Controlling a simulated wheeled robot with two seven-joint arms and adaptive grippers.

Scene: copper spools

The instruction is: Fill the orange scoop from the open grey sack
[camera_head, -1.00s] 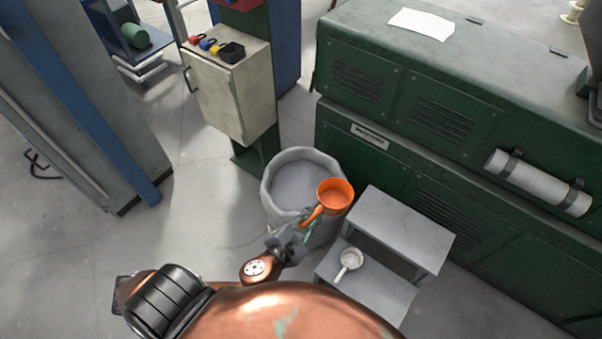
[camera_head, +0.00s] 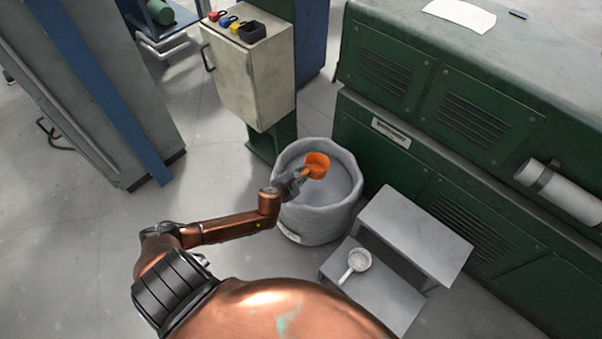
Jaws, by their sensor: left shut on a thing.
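The open grey sack (camera_head: 322,222) stands on the floor beside the green cabinet, with a grey fill inside its rim. The orange scoop (camera_head: 318,163) is over the sack's mouth, tilted, with its bowl toward the far side. My left gripper (camera_head: 301,176) is shut on the scoop's handle. The gripper partly hides the handle. I cannot tell whether the scoop touches the fill or whether anything is in its bowl. My right gripper is not in view.
A grey step stool (camera_head: 424,232) stands right of the sack, with a white scoop (camera_head: 358,262) on its lower step. A green cabinet (camera_head: 392,141) stands behind. A pale control box (camera_head: 248,75) is behind the sack.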

